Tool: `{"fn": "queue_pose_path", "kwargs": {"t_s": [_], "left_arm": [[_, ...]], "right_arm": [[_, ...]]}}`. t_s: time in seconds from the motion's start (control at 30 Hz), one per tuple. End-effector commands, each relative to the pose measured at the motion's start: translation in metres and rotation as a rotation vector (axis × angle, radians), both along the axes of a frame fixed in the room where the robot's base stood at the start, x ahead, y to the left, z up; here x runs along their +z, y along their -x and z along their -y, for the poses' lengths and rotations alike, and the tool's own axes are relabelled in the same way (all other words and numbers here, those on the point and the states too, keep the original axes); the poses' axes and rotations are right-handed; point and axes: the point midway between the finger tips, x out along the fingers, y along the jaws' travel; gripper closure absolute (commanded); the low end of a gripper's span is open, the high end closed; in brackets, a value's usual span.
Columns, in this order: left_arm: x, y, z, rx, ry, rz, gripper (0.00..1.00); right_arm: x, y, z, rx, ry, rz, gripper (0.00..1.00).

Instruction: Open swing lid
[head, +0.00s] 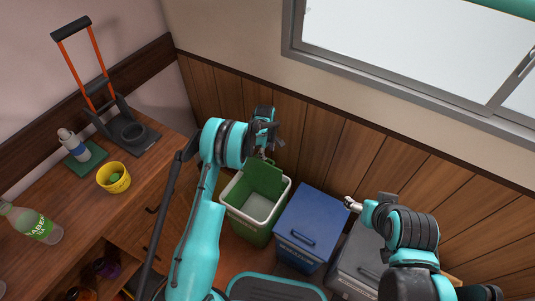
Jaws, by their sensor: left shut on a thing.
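A green bin (236,221) with a pale inner rim stands on the floor by the wood-panelled wall. Its green swing lid (262,178) is raised and leans back toward the wall, so the empty-looking inside shows. My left gripper (264,150) is at the lid's upper edge and is shut on the lid; the arm hides part of the contact. My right gripper (349,203) is above the right side of the blue bin, apart from the green bin. It is small here and its jaw opening is unclear.
A blue bin (309,222) with a closed lid stands right of the green one. A grey bin (356,262) is partly hidden by my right arm.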

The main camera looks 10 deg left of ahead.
Motion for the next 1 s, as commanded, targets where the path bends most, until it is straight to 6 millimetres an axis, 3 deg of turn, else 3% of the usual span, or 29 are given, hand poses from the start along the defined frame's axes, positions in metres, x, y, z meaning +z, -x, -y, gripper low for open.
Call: {"fn": "queue_pose_path", "kwargs": {"t_s": [0.3, 0.5, 1.0], "left_arm": [[0.071, 0.005, -0.001, -0.003, 0.001, 0.004, 0.69], [0.1, 0.007, -0.002, -0.003, 0.0, 0.004, 0.69], [0.108, 0.008, -0.003, -0.003, -0.001, 0.004, 0.69]], "right_arm": [[0.0, 0.0, 0.0, 0.0, 0.0, 0.0, 0.29], [0.0, 0.0, 0.0, 0.0, 0.0, 0.0, 0.29], [0.001, 0.0, 0.0, 0.0, 0.0, 0.0, 0.29]]}}
